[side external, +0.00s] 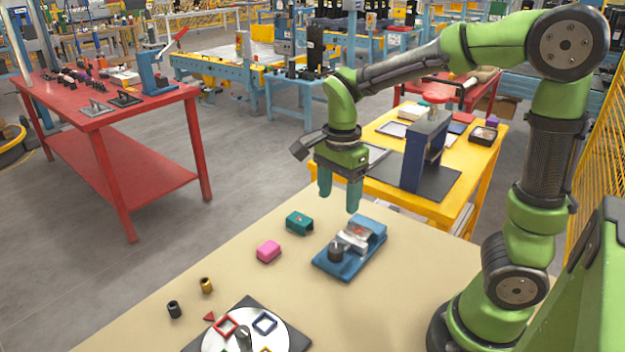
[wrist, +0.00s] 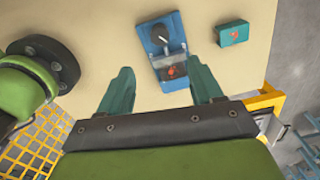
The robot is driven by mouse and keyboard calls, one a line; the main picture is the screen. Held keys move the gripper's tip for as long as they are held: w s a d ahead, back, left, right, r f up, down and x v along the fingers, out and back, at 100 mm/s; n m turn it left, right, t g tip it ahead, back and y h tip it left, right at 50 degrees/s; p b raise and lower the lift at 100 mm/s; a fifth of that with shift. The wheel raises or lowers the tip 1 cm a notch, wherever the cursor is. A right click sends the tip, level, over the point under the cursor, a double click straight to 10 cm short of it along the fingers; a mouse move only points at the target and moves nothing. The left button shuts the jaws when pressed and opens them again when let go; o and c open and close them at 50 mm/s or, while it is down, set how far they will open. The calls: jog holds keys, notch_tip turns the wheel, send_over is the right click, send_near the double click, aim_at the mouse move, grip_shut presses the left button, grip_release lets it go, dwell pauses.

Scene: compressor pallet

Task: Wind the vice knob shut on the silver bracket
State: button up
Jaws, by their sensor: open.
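The blue vice (side external: 322,264) sits on the beige table, below my gripper (side external: 340,200). Its round dark knob (side external: 336,252) stands at the near end of the vice. The silver bracket (side external: 354,236) lies in the vice between the knob and the raised blue far end. In the wrist view the vice (wrist: 150,46) is ahead of my fingers, with the dark knob (wrist: 160,34) at its far part and the bracket (wrist: 174,70) nearer, showing a red mark. My gripper (wrist: 158,67) is open, empty and apart from the vice, pointing down above it.
A teal block (side external: 299,223) and a pink block (side external: 268,251) lie left of the vice. A round white board (side external: 283,338) with coloured shapes and two small cylinders are at the front left. A yellow table (side external: 472,180) stands behind. Table space right of the vice is clear.

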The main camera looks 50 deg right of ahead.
jog(key=shift+r, duration=1.65)
jog(key=s+a+r+n+t+y, duration=0.2)
jog(key=s+a+n+t, duration=0.3)
jog(key=n, duration=1)
jog(key=s+r+t, duration=0.1)
jog(key=s+t, duration=0.1)
jog(key=s, duration=0.1)
jog(key=shift+s+r+n, duration=0.2)
jog(key=shift+n, duration=0.2)
